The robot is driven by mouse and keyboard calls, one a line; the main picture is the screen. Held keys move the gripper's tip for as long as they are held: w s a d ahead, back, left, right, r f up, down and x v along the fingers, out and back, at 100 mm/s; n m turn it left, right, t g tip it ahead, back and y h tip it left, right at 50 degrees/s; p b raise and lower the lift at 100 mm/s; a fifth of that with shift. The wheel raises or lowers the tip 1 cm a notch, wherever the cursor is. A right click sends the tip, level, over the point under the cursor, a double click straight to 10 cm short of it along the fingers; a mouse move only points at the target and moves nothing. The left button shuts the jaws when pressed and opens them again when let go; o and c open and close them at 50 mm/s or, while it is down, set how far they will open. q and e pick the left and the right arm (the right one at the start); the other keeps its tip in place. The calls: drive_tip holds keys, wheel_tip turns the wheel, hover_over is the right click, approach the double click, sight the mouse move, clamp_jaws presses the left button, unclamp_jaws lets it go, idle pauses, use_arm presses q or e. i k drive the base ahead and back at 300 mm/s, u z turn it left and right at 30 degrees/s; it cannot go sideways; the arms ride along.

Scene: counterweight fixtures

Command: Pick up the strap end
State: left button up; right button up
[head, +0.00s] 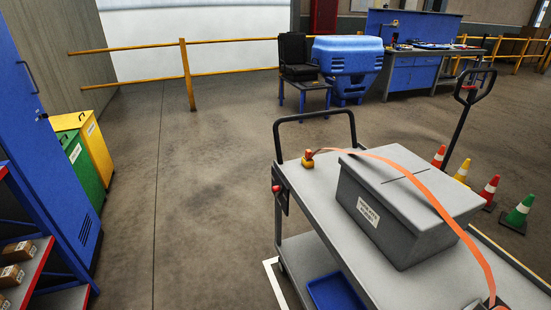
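An orange strap (430,192) arches over a grey lidded box (408,207) on the top deck of a grey cart (318,212). One strap end meets a small orange and yellow fitting (308,159) on the deck, left of the box. The other end runs down to the lower right, where a reddish part (497,307) is cut off by the picture's bottom edge. I cannot tell which end is loose. The box has a white label on its front and a slot in its lid. Neither of my grippers is in view.
The cart has a dark push handle (315,117) and a blue tray (335,293) on its lower shelf. Several cones stand behind it, including a green one (519,212). A blue cabinet (40,130) and shelves stand at the left. The floor between is clear.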

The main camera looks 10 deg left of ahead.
sight(308, 153)
drive_tip(key=u, duration=1.35)
drive_tip(key=i, duration=0.95)
drive_tip(key=z, duration=2.5)
